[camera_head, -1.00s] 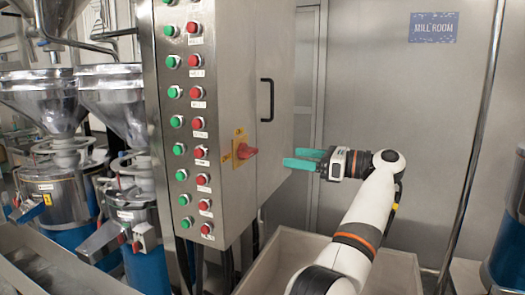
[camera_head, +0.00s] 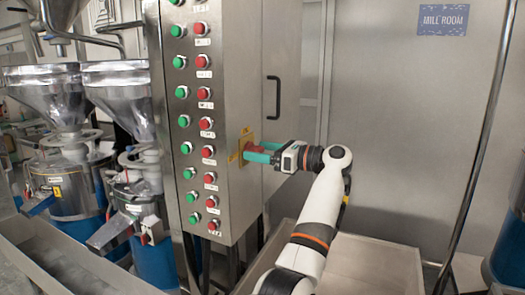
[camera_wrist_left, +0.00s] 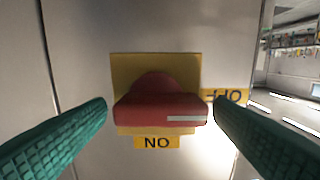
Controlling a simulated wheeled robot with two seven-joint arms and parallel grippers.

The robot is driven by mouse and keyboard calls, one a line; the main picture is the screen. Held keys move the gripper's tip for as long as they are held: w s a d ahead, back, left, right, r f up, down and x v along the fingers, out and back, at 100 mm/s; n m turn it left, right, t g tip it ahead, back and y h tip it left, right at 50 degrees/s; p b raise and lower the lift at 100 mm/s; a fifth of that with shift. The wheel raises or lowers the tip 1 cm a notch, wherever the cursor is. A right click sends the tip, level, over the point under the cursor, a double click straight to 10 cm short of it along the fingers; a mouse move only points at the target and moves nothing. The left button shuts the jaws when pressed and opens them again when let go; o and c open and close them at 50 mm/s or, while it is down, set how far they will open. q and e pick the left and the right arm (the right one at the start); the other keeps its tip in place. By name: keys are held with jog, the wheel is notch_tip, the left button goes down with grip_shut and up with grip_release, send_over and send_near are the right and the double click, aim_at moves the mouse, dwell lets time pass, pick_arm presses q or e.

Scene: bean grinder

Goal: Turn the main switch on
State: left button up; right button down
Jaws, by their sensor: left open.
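The main switch is a red rotary knob (camera_head: 256,149) on a yellow plate, on the side face of the steel cabinet. In the left wrist view the knob (camera_wrist_left: 160,108) lies level, its white mark at the right end beside the upside-down OFF label (camera_wrist_left: 226,96). The upside-down ON label (camera_wrist_left: 157,142) is below it. My left gripper (camera_head: 258,152) is at the switch, partly covering it. In the wrist view its green fingers (camera_wrist_left: 161,106) are open, one on each side of the knob, with small gaps. My right gripper is out of view.
The cabinet front has columns of green and red buttons (camera_head: 204,94) left of the switch. A black door handle (camera_head: 273,97) stands out above my gripper. A pale bin (camera_head: 376,262) is below my arm. Steel grinders (camera_head: 120,85) stand at the left.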

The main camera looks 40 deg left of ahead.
pick_arm(q)
jog(key=shift+c, duration=0.2)
jog(key=c, duration=0.9)
jog(key=shift+c, duration=0.2)
